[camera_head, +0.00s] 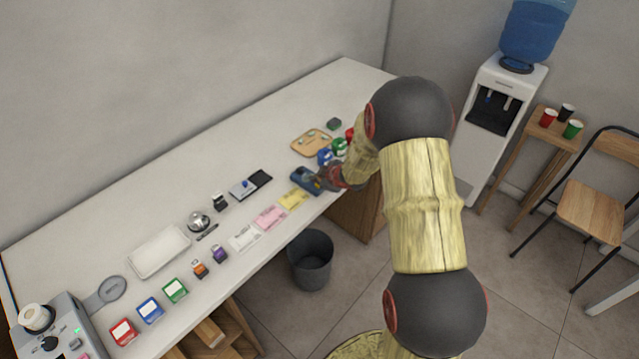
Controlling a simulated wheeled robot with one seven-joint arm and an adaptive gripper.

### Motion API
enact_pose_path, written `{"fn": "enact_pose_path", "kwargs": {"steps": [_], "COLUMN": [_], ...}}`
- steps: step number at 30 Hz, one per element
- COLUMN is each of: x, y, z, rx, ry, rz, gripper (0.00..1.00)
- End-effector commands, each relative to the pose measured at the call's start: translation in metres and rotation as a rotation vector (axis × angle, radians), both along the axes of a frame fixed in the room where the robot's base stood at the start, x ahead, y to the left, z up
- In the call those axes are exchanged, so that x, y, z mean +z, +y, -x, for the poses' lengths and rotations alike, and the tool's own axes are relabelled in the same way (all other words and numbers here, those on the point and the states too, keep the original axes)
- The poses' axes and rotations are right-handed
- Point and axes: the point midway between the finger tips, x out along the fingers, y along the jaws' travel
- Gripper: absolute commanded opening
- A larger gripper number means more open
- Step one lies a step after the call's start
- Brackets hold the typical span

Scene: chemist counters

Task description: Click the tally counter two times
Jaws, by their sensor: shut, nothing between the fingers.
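A small blue device (301,175), which looks like the tally counter, sits on the white counter near its front edge, right of the middle. Its button and display are too small to make out. My gripper (319,181) is shut and empty. It is low over the counter, at the right side of the blue device, and hides part of it. I cannot tell whether the fingertips touch it. My arm comes in from the right.
Blue (325,156) and green (340,147) jars stand close behind my gripper, beside a wooden tray (311,142). Yellow (293,199) and pink (270,217) slips lie to the left. A silver bell (198,220) stands farther left. A bin (310,262) is on the floor.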

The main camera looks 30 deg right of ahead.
Motion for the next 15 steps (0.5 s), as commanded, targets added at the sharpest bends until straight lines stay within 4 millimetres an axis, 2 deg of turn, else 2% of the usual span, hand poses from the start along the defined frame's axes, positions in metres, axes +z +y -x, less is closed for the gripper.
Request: {"fn": "enact_pose_path", "kwargs": {"steps": [10, 15], "x": [-0.0009, 0.0049], "y": [0.0001, 0.0001], "z": [0.0005, 0.0005], "rx": [0.0, 0.0], "ry": [0.001, 0.001], "rz": [0.0, 0.0], "gripper": [0.0, 0.0]}}
